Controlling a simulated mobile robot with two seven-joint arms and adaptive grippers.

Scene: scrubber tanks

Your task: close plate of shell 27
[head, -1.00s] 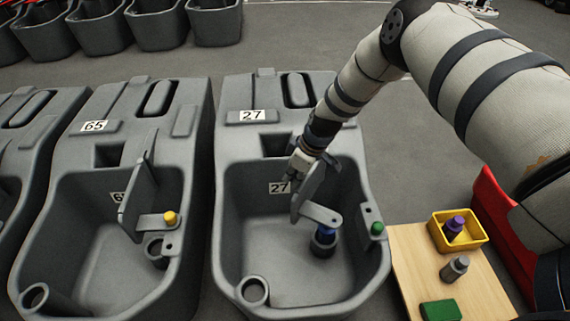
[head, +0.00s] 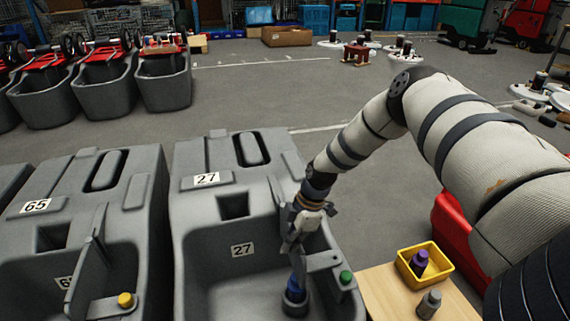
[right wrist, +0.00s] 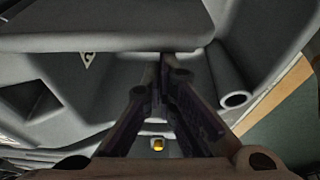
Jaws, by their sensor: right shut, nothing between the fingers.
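Shell 27 is the grey tank (head: 217,215) with "27" labels at the middle of the head view. The rest of the plate is largely hidden behind my right gripper (head: 296,245). My left gripper is out of view.
Shell 65 (head: 120,190) stands close on the left, with an upright plate and a yellow knob (head: 125,299). Open floor lies behind.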

